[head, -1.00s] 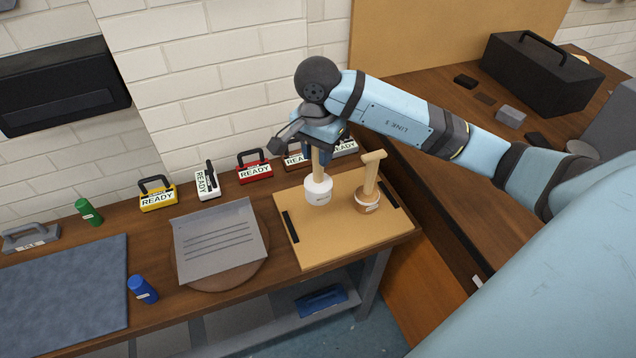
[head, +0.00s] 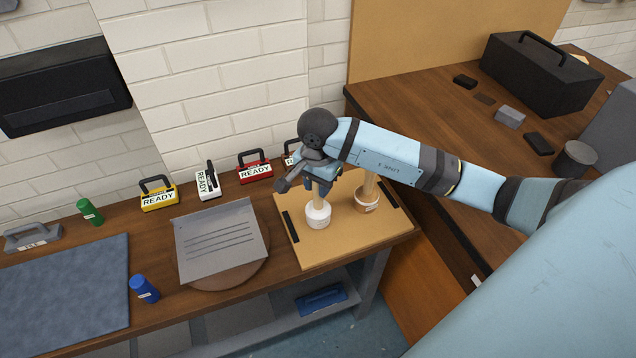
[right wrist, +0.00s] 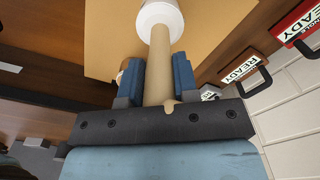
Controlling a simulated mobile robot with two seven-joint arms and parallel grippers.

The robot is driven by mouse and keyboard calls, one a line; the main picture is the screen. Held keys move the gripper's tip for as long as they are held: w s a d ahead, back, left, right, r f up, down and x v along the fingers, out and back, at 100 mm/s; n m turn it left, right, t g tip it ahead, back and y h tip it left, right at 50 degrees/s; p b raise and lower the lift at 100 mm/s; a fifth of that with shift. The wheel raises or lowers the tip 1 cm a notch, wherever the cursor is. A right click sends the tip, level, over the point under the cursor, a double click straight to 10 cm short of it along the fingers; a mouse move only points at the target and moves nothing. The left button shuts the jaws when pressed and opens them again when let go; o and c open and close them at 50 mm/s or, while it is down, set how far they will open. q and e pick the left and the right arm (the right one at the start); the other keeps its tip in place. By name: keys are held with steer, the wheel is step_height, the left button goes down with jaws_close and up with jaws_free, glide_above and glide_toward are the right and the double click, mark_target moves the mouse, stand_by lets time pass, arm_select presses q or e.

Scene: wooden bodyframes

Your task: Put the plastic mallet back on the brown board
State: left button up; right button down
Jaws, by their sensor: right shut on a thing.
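The plastic mallet (head: 318,214) has a white head and a pale wooden handle. My right gripper (head: 322,187) is shut on its handle, with the head hanging down over the brown board (head: 310,250). I cannot tell whether the head touches the board. In the right wrist view the blue fingers (right wrist: 158,80) sit on both sides of the handle (right wrist: 159,62), below the white head (right wrist: 160,18). The board is light brown with two black strips. A second mallet with a brown head (head: 367,201) stands on the board at right, its handle partly hidden by my arm. My left gripper is not in view.
A grey slotted tray (head: 220,240) lies on a round brown disc left of the board. The board's front part is clear.

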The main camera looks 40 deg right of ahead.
steer(key=shift+f, duration=0.25)
steer(key=c, duration=0.9)
jaws_free()
steer(key=shift+r, duration=0.1)
steer(key=shift+o, duration=0.2)
steer(key=shift+r, duration=0.1)
steer(key=shift+r, duration=0.25)
step_height(320, 180, up, 11)
steer(key=shift+a+f+b, duration=0.1)
steer(key=shift+f+b, duration=0.1)
steer(key=shift+b, duration=0.3)
steer(key=shift+r, duration=0.55)
